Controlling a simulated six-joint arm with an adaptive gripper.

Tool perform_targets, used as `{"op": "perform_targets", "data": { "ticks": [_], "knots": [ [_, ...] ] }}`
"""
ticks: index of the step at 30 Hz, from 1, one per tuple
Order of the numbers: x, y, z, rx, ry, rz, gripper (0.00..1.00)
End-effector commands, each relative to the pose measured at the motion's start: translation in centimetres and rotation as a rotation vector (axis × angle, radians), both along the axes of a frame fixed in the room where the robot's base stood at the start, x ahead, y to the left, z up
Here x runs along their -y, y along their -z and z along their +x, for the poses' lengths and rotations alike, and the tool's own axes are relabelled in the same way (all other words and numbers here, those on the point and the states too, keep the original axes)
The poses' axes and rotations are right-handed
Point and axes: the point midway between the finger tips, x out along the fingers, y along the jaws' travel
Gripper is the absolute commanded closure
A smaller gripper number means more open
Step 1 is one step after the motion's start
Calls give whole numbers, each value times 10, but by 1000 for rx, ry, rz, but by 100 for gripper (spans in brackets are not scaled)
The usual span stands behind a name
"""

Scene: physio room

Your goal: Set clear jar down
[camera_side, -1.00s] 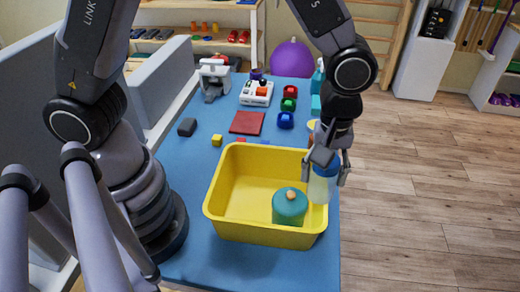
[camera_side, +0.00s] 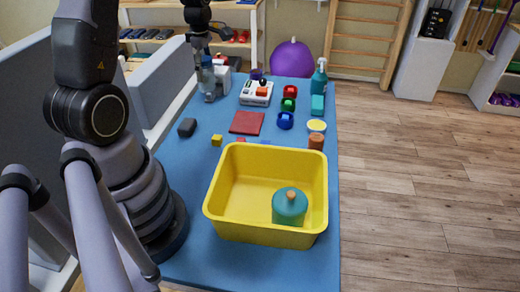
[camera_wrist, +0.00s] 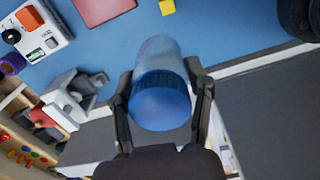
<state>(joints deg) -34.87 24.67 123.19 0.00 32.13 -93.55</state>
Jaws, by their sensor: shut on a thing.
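The clear jar (camera_wrist: 163,52) with a blue lid is held between the fingers of my gripper (camera_wrist: 163,88), which is shut around it with the lid facing the wrist camera. In the side view, my gripper (camera_side: 205,62) and the jar (camera_side: 209,84) are at the far left edge of the blue table (camera_side: 195,170). The jar looks upright there. I cannot tell whether its base touches the table. It partly covers a white and grey device (camera_side: 223,80) behind it.
A yellow bin (camera_side: 223,190) holding a teal lidded pot (camera_side: 289,208) stands at the front. Bare table lies between the jar and the black block.

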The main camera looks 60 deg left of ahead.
Motion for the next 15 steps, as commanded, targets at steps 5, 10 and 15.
{"op": "perform_targets", "data": {
  "ticks": [5, 10, 15],
  "knots": [
    [-27, 0, -24, 0, -112, 0, 86],
    [-28, 24, -25, -4, -118, -3, 86],
    [-28, 46, -25, -3, -117, -3, 86]
  ]
}}
